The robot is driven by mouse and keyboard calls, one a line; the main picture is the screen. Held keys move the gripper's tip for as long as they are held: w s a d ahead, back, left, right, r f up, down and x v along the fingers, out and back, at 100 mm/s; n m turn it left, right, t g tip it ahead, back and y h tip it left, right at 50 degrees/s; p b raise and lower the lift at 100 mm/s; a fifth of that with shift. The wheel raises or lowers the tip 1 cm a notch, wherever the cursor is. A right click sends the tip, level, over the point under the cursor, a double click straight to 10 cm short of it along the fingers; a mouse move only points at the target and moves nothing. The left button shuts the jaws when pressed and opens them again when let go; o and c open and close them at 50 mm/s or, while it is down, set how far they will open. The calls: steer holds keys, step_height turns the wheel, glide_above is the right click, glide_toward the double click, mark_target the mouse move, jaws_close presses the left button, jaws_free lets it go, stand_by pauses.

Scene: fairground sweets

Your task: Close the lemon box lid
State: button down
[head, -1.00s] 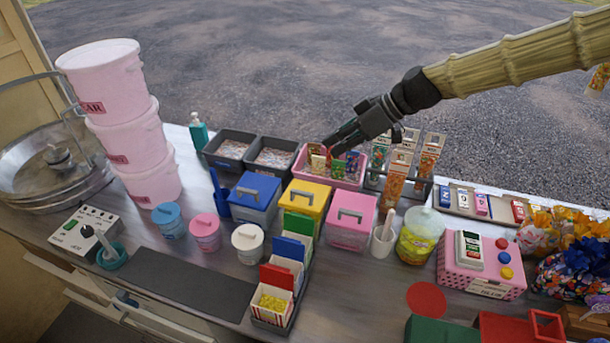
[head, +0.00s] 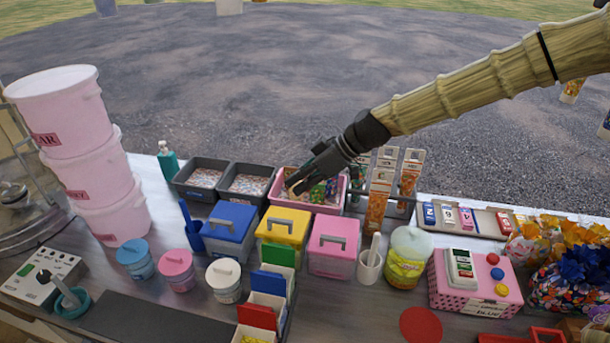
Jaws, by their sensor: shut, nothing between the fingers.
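The yellow-lidded box (head: 283,231) stands in the middle of the counter, between a blue-lidded box and a pink-lidded box. I take it as the lemon box; no label is readable. Its yellow lid, with a grey handle on top, lies over the box; I cannot tell whether it is fully seated. My gripper (head: 290,187) is shut and empty, reaching in from the upper right. Its fingertips are over the left part of the pink tray, behind and above the yellow lid, apart from it in the picture.
The blue-lidded box (head: 230,230) and pink-lidded box (head: 333,245) flank it closely. The pink tray (head: 325,209) with packets is behind it. Coloured cards (head: 279,256) stand in front.

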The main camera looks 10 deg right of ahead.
steer(key=shift+s+a+f+p, duration=0.1)
steer(key=shift+a+f+p, duration=0.65)
steer(key=shift+f, duration=0.6)
steer(key=shift+s+a+f+p, duration=0.1)
steer(key=shift+a+f+p, duration=0.6)
steer(key=shift+f, duration=0.6)
steer(key=shift+a+f+p, duration=0.75)
steer(key=shift+f, duration=0.6)
